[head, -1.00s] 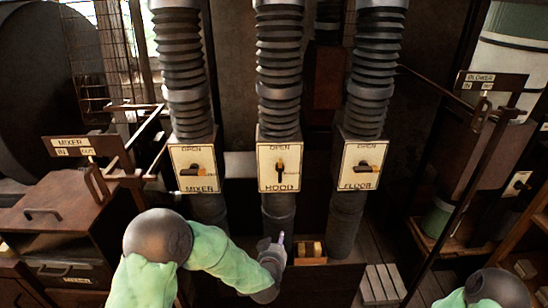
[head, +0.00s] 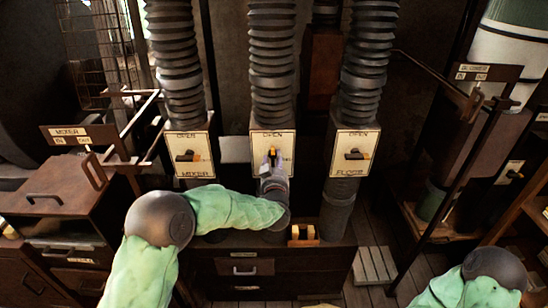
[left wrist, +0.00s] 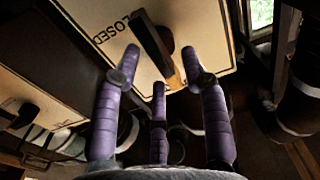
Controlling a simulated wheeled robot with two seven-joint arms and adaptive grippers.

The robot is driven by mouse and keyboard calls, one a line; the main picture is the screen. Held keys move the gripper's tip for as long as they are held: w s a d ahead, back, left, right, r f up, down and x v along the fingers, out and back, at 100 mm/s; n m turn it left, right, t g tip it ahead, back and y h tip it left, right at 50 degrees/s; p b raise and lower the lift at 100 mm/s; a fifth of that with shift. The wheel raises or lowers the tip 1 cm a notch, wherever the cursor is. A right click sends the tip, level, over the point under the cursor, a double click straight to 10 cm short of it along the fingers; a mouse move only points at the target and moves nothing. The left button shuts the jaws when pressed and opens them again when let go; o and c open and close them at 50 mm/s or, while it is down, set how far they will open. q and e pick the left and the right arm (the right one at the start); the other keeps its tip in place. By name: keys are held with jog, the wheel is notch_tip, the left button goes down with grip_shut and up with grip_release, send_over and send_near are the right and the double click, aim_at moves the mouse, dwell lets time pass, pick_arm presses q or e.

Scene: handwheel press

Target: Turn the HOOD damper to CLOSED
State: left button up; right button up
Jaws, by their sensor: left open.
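The HOOD damper plate (head: 287,143) is the middle of three cream plates, with OPEN at its top edge. Its dark handle with a yellow end (head: 273,153) stands about upright. My left gripper (head: 272,160) is in front of the plate and hides its lower half and name. In the left wrist view the word CLOSED shows on the plate (left wrist: 105,22). The open fingers (left wrist: 163,62) stand around the yellow end of the handle (left wrist: 153,45), with gaps beside it; I cannot tell whether any finger touches it. My right gripper is out of view.
The MIXER plate (head: 190,171) is on the left and the FLOOR plate (head: 352,167) on the right, both with handles lying sideways. Ribbed ducts (head: 272,60) rise above. A dark drawer cabinet (head: 240,268) stands below. A blower lever frame (head: 487,72) is at right.

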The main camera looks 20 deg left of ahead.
pick_arm(q)
jog(key=shift+x, duration=1.3)
jog(key=shift+c, duration=0.3)
jog(key=c, duration=0.8)
jog(key=shift+o, duration=0.2)
